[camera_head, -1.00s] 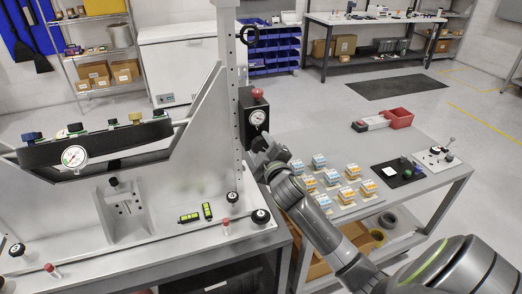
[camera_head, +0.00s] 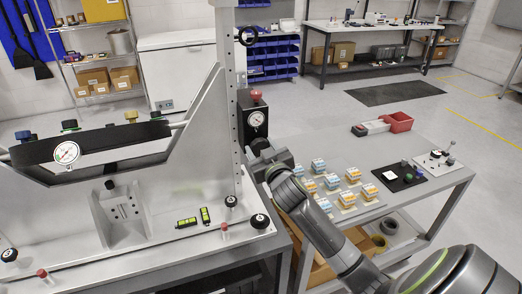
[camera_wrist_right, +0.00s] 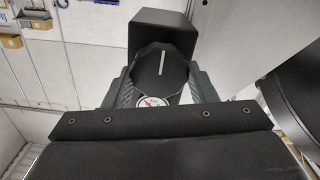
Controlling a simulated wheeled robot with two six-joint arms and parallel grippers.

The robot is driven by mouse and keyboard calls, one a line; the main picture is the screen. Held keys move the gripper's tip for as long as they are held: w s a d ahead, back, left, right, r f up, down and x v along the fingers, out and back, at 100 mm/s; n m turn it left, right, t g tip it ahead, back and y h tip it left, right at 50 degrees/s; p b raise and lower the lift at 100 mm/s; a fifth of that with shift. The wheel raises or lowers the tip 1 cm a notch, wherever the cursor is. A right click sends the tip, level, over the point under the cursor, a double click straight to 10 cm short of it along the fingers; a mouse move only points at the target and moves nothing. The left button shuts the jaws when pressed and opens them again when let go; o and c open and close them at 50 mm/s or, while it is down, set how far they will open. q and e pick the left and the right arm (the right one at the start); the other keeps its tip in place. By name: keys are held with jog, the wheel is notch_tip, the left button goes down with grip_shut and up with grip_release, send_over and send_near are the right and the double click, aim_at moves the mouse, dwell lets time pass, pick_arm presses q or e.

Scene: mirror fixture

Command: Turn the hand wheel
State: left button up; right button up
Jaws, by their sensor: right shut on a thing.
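My right gripper (camera_head: 260,150) is beside the upright column, just below a black box with a gauge (camera_head: 256,118) and a red knob on top. In the right wrist view, its two fingers (camera_wrist_right: 162,85) are closed on opposite sides of a dark rounded hand wheel (camera_wrist_right: 161,68) with a white line on its face. In the head view the wheel is hidden behind the gripper and wrist. A black frame (camera_head: 110,140) with a round gauge (camera_head: 66,152) hangs between the fixture's metal side plates. My left gripper is not in view.

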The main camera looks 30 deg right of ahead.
jog(key=shift+f, duration=0.2)
dwell(0.4)
jog(key=o, duration=0.7)
jog(key=shift+o, duration=1.3)
jog(key=shift+r, duration=0.1)
jog(key=shift+s, duration=0.1)
jog(key=b+v, duration=0.3)
jog(key=v, duration=1.4)
jog(key=shift+s+b, duration=0.15)
jog(key=shift+b, duration=0.25)
jog(key=shift+d, duration=0.1)
